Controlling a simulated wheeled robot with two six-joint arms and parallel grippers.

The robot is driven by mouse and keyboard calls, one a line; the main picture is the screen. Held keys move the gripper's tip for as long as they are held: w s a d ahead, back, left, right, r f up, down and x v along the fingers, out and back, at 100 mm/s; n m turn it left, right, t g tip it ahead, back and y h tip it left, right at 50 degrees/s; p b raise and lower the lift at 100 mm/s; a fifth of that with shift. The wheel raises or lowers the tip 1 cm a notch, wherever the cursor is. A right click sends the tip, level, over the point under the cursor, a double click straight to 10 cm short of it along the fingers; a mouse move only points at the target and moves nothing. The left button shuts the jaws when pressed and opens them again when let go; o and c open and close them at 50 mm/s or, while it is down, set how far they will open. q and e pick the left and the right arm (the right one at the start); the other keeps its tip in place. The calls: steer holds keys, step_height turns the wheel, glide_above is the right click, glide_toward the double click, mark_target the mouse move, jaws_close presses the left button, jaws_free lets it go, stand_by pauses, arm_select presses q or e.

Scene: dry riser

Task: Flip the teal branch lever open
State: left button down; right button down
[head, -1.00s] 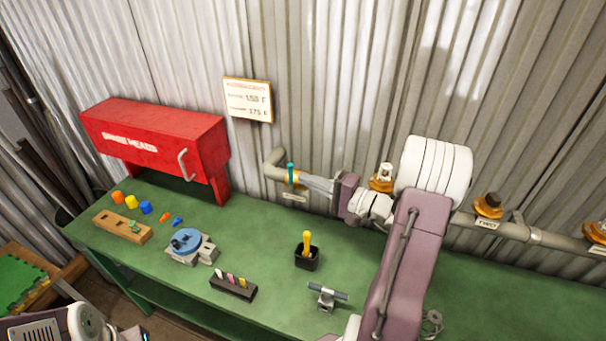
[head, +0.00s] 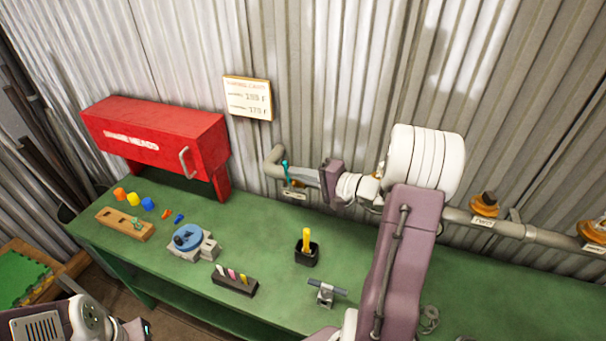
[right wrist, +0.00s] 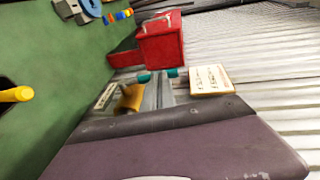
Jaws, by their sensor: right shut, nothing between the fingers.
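The teal branch lever (head: 286,171) is on the valve at the left end of the wall pipe, near the elbow. It looks slightly tilted. My right gripper (head: 294,174) is shut and empty, its fingertips at the lever from the right. In the right wrist view, the teal lever (right wrist: 145,77) shows on both sides of the fingertips (right wrist: 160,76). They seem to touch it, though the exact contact is hidden. The brass valve body (right wrist: 130,98) is beside the fingers. My left gripper (head: 140,328) is partly visible at the lower left, its fingers unclear.
A red cabinet (head: 160,143) stands left of the valve, with a sign (head: 247,98) above on the corrugated wall. Other brass valves (head: 485,204) line the pipe to the right. The green bench (head: 260,235) holds a black cup (head: 307,253) and small parts.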

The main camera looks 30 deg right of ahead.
steer(key=w+a+f+n+g+h+p, duration=0.1)
steer(key=w+a+f+g+h+p, duration=0.2)
steer(key=p, duration=1.6)
steer(key=w+a+g+h, duration=0.3)
steer(key=w+g+h, duration=0.1)
steer(key=g, duration=0.2)
steer(key=shift+f, duration=0.3)
steer(key=shift+s+a+f, duration=0.1)
steer(key=shift+s+a, duration=0.05)
steer(key=shift+s, duration=0.05)
